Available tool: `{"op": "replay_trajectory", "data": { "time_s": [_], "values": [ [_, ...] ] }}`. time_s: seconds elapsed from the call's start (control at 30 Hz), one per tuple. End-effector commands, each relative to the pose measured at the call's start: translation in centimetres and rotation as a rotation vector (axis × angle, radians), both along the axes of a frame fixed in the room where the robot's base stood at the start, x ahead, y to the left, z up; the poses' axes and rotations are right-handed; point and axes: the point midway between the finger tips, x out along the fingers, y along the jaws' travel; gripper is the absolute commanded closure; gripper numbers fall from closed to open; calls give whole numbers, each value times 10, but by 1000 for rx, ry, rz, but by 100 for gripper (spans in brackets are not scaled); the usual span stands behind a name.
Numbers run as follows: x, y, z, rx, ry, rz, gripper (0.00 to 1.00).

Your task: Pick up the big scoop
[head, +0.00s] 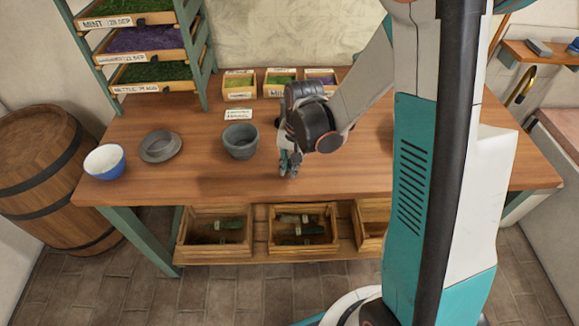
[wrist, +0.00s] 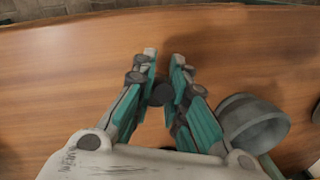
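I cannot make out a big scoop for certain in either view. My gripper (head: 289,168) points down just above the table, right of the grey mortar-like bowl (head: 240,141). In the wrist view my gripper (wrist: 164,60) has its two teal-sided fingers with a narrow gap at the tips. A dark round piece (wrist: 162,92) sits between them; I cannot tell whether it is held or what it is. The grey bowl also shows in the wrist view (wrist: 252,123), right of the fingers and apart from them.
A grey low dish (head: 160,146) and a blue-and-white bowl (head: 104,161) stand left on the wooden table (head: 205,178). Small labelled boxes (head: 281,83) line the back. A tray rack (head: 203,62) stands at the back left. Crates (head: 303,246) sit below. The table front is clear.

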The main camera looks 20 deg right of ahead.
Motion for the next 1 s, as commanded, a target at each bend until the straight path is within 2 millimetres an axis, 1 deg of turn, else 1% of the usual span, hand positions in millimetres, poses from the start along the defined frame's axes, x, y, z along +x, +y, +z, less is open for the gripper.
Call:
{"op": "replay_trajectory", "data": {
  "time_s": [0.33,0.47,0.53,0.67,0.77,0.9,1.0],
  "values": [
    [0,0,3,0,0,0,100],
    [0,0,11,0,0,0,100],
    [0,0,20,0,0,0,100],
    [0,0,44,0,0,0,100],
    [-1,0,70,0,0,0,100],
    [-1,0,111,0,0,0,100],
    [-1,0,137,0,0,0,100]
  ]
}}
